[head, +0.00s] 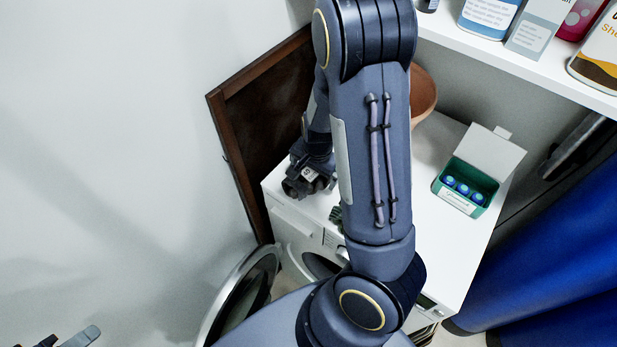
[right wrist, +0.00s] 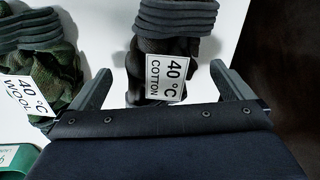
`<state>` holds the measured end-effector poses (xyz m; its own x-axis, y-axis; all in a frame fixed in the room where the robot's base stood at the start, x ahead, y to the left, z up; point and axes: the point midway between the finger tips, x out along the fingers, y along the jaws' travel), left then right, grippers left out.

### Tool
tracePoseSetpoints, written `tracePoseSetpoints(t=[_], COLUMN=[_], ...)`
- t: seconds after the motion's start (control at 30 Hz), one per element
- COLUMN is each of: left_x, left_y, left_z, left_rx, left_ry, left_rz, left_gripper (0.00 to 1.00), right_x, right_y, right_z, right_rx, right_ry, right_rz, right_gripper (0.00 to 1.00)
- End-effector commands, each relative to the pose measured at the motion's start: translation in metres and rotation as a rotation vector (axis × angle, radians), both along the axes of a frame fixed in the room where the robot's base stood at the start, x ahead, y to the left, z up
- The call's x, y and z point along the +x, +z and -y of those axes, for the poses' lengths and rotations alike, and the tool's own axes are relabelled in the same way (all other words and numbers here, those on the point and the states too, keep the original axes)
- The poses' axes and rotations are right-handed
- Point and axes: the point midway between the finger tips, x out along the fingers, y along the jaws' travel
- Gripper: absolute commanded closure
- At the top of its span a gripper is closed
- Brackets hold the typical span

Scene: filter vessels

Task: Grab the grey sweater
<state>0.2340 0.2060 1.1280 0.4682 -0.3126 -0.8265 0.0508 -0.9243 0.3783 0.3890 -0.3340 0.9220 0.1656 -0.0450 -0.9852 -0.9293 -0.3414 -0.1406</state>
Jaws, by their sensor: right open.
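The grey sweater (right wrist: 165,47) shows in the right wrist view as a dark grey knitted bundle with ribbed folds and a white tag reading "40 °C COTTON". It lies on a white surface. My right gripper (right wrist: 161,70) is open, with one finger on each side of the sweater's tagged end; I cannot tell whether they touch it. In the head view my right gripper (head: 309,176) is over the left part of the white washing machine top, and I cannot make out the sweater there. My left gripper (head: 70,339) shows only partly at the bottom left corner.
A green patterned garment (right wrist: 52,75) tagged "40 °C WOOL" lies left of the sweater. A green box with blue capsules (head: 465,187) stands on the machine top (head: 440,262). A brown board (head: 262,112) stands behind. The round machine door (head: 243,290) hangs open. A bottle shelf (head: 500,58) is above.

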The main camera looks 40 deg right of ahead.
Motion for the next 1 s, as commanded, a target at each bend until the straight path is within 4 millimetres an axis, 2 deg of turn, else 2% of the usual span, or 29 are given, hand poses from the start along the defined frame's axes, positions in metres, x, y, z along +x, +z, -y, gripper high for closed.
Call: tracePoseSetpoints(t=[0.1,0.2,0.47,0.87,1.0], left_x=[0.000,0.000,0.000,0.000,0.000], left_y=[-0.002,-0.002,-0.002,-0.002,-0.002], left_z=[0.000,0.000,0.000,0.000,0.000], left_rx=[0.000,0.000,0.000,0.000,0.000], left_ry=[0.000,0.000,0.000,0.000,0.000], left_rz=[0.000,0.000,0.000,0.000,0.000], left_gripper=[0.64,0.64,0.64,0.64,0.64], right_x=[0.002,0.004,0.005,0.005,0.005], right_y=[-0.019,-0.028,-0.029,-0.029,-0.029], right_z=[0.000,0.000,0.000,0.000,0.000], right_rx=[0.001,0.001,0.001,0.000,0.001], right_ry=[-0.001,0.000,0.000,0.001,0.001], right_rz=[-0.004,-0.003,0.000,-0.001,0.000], right_gripper=[0.00,0.00,0.00,0.51,0.52])
